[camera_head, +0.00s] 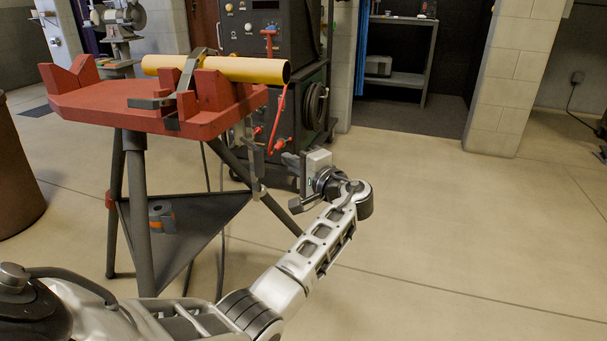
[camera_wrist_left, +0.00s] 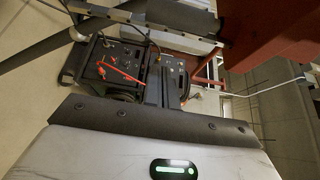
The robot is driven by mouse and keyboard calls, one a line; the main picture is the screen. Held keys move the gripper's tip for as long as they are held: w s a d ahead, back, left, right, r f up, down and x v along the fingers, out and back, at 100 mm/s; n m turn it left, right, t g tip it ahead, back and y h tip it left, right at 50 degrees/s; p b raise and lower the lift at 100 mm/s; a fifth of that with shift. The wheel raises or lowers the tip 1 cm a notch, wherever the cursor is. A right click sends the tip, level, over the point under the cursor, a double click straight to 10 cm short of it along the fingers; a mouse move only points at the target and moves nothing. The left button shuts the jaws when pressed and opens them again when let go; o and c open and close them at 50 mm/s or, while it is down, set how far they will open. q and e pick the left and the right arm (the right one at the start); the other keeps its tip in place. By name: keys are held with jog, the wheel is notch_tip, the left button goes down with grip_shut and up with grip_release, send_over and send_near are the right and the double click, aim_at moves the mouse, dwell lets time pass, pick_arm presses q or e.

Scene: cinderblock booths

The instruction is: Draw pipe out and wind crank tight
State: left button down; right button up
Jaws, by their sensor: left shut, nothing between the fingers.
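A yellow pipe (camera_head: 245,69) lies level across the red top of a tripod stand (camera_head: 110,107) in the head view. Its open end points right, and a grey metal strap clamp (camera_head: 187,72) arches over it between red V-shaped jaws. I cannot clearly pick out the crank. My left gripper (camera_head: 266,170) is below and to the right of the stand's top, apart from the pipe. It is shut and empty. In the left wrist view the red underside of the stand (camera_wrist_left: 275,30) shows at top right; the pipe is not seen there. My right gripper is not in view.
A dark welding machine (camera_head: 262,32) with a red lever stands behind the stand. The stand's legs hold a triangular shelf (camera_head: 205,225) with a grey-orange roll (camera_head: 161,216) on it. A brown drum (camera_head: 14,180) is at far left. The floor to the right is clear.

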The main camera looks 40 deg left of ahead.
pick_arm(q)
jog(key=shift+s+a, duration=0.65)
jog(key=shift+s, duration=0.2)
jog(key=shift+s+a, duration=0.65)
jog(key=shift+s, duration=0.15)
